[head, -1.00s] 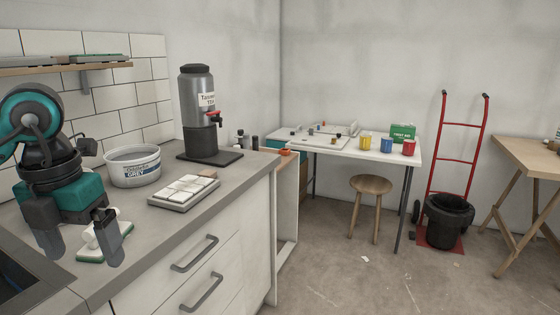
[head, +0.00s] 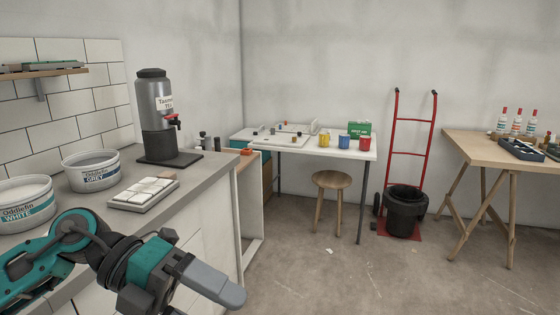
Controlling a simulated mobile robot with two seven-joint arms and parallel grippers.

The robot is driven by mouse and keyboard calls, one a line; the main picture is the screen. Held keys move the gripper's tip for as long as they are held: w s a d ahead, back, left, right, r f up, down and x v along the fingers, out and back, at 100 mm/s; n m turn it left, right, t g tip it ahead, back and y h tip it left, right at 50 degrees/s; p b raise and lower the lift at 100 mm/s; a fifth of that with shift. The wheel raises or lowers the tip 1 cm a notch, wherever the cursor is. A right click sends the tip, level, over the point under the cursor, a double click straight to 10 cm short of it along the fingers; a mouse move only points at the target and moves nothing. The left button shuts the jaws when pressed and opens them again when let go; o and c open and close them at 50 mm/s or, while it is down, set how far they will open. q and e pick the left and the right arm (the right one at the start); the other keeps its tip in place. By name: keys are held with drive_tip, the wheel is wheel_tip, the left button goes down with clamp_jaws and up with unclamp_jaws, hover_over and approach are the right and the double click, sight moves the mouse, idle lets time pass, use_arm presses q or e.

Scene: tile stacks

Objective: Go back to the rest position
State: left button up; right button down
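My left gripper (head: 208,298) is at the bottom of the head view, in front of the counter and clear of its top. Its grey finger points right and slightly down, with nothing held. The two finger bases stand apart, so it looks open; the other finger is largely hidden or cut off by the lower edge. My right gripper is not in view.
The counter (head: 207,172) holds white tiles on a tray (head: 125,203), a grey tub (head: 92,172), a white tub (head: 24,203) and a drinks dispenser (head: 155,110). A stool (head: 331,181), red hand truck (head: 411,153) and wooden table (head: 480,150) stand beyond open floor.

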use_arm(q)
drive_tip(key=w+d+r+n+t+h, duration=0.1)
drive_tip(key=d+r+n+t+h, duration=0.1)
drive_tip(key=d+n+h, duration=0.3)
drive_tip(key=w+a+f+n+t+p, duration=0.1)
drive_tip(key=w+a+n+t, duration=0.15)
drive_tip(key=n+t, duration=0.4)
drive_tip(key=w+a+f+n+t, duration=0.1)
drive_tip(key=w+f+n+t, duration=0.15)
drive_tip(key=n+t, duration=0.4)
drive_tip(key=a+f+n+t+y+p, duration=0.1)
drive_tip(key=a+f+n+t+y, duration=0.4)
drive_tip(key=f+n+y, duration=0.8)
drive_tip(key=s+a+f+n+g+y, duration=0.1)
drive_tip(key=s+a+f+n+g, duration=0.1)
drive_tip(key=s+f, duration=0.3)
drive_tip(key=s+a+f+n+g+y, duration=0.2)
drive_tip(key=s+f+g, duration=0.2)
drive_tip(key=f, duration=0.6)
drive_tip(key=shift+s+a+n+p, duration=0.3)
drive_tip(key=shift+s+a+n, duration=0.1)
drive_tip(key=shift+s, duration=0.6)
drive_tip(key=shift+c, duration=0.3)
